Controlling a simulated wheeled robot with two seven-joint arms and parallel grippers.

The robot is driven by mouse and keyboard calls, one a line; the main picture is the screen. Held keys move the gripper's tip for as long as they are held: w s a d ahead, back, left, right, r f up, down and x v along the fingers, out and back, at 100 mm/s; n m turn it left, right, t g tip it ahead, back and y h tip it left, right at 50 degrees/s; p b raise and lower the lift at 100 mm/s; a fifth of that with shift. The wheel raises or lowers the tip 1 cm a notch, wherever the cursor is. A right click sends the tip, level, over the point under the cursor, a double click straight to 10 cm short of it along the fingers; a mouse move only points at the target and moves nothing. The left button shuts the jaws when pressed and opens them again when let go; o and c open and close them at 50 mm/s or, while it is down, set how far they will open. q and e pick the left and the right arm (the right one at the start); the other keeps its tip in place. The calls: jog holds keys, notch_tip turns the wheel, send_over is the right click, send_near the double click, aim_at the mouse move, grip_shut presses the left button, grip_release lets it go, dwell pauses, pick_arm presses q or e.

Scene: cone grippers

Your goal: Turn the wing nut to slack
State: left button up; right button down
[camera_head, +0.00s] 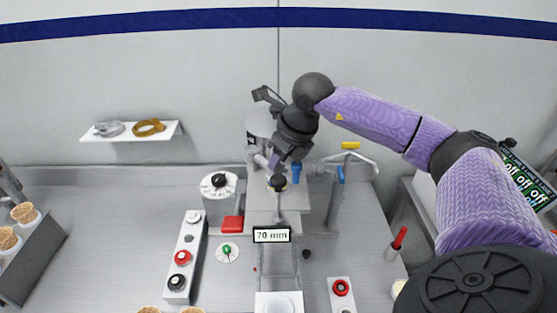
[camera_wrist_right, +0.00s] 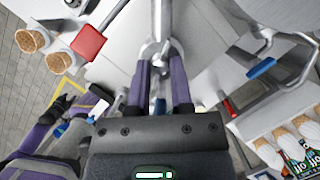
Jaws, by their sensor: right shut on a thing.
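My right gripper (camera_head: 276,163) reaches in from the right over the grey machine in the middle of the head view. In the right wrist view its two purple fingers (camera_wrist_right: 162,72) are closed around a small grey metal part (camera_wrist_right: 160,52), which appears to be the wing nut. The fingers hide much of it, so its wing angle cannot be told. In the head view the gripper hides this part. My left gripper does not show clearly in either view.
A dial with a black knob (camera_head: 219,181) and a red block (camera_head: 233,224) stand left of the machine. A button box (camera_head: 184,257) is further left. A "70 mm" sign (camera_head: 271,235) is in front. A bent metal handle (camera_head: 350,157) stands right. Cones (camera_head: 25,213) sit far left.

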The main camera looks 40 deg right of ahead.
jog(key=n+y, duration=0.1)
jog(key=n, duration=0.2)
jog(key=shift+d, duration=0.1)
jog(key=n+y, duration=0.1)
jog(key=n, duration=0.1)
jog(key=n+g, duration=0.1)
jog(key=n, duration=0.1)
jog(key=shift+w+r+y+p, duration=0.1)
jog(key=shift+w+y+p, duration=0.05)
jog(key=shift+y+p, duration=0.25)
jog(key=n+g, duration=0.1)
jog(key=n, duration=0.1)
jog(key=n+g, duration=0.1)
jog(key=n, duration=0.2)
jog(key=shift+w+d+n+y, duration=0.1)
jog(key=shift+d+n+y, duration=0.05)
jog(key=shift+n+y, duration=0.2)
jog(key=c, duration=0.5)
grip_release()
jog(key=shift+c, duration=0.2)
jog(key=v, duration=0.9)
jog(key=shift+d+r+p, duration=0.3)
jog(key=shift+p, duration=0.05)
